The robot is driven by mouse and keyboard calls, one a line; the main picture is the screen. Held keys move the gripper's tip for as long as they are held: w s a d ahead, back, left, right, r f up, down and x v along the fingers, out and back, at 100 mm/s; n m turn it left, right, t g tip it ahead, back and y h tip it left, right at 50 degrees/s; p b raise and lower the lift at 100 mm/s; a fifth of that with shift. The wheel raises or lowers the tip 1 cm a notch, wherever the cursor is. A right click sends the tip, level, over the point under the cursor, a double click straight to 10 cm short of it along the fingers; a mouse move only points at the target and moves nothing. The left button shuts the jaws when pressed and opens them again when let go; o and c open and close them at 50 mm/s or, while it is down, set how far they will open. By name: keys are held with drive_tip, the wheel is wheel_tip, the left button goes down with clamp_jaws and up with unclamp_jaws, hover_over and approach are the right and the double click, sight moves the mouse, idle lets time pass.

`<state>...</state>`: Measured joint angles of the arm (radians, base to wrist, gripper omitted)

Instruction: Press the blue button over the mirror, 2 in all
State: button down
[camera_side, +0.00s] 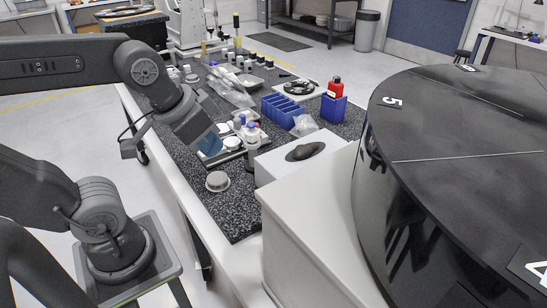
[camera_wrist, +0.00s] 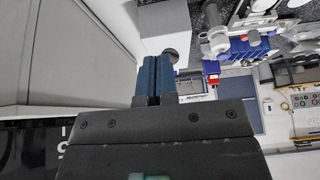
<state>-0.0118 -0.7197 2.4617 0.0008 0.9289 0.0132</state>
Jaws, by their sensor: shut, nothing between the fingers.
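My gripper (camera_side: 210,145) reaches down from the upper left over the dark speckled bench in the side view. Its blue fingers also show in the wrist view (camera_wrist: 153,75), where they are together and hold nothing. A white block (camera_side: 295,158) with a black oval piece (camera_side: 305,151) on top stands right of my gripper, clear of it in the side view. A large black round fixture (camera_side: 430,140) with number labels and a glossy, reflecting side fills the right. I cannot pick out a blue button or tell which surface is the mirror.
Small bottles (camera_side: 252,135) stand close to my gripper. A round grey piece (camera_side: 217,181) lies on the bench below it. Blue bins (camera_side: 284,108) and a blue box with a red bottle (camera_side: 335,88) stand farther back. A pale cabinet (camera_side: 315,220) rises in front of the black fixture.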

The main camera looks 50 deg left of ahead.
drive_tip(key=w+a+r+g, duration=0.2)
drive_tip(key=w+a+r, duration=0.2)
drive_tip(key=w+r, duration=0.25)
wheel_tip(320, 180, up, 3)
drive_tip(key=g, duration=0.3)
hover_over(251, 123)
drive_tip(key=shift+r, duration=0.15)
wheel_tip(251, 123, down, 14)
drive_tip(key=shift+f, duration=0.1)
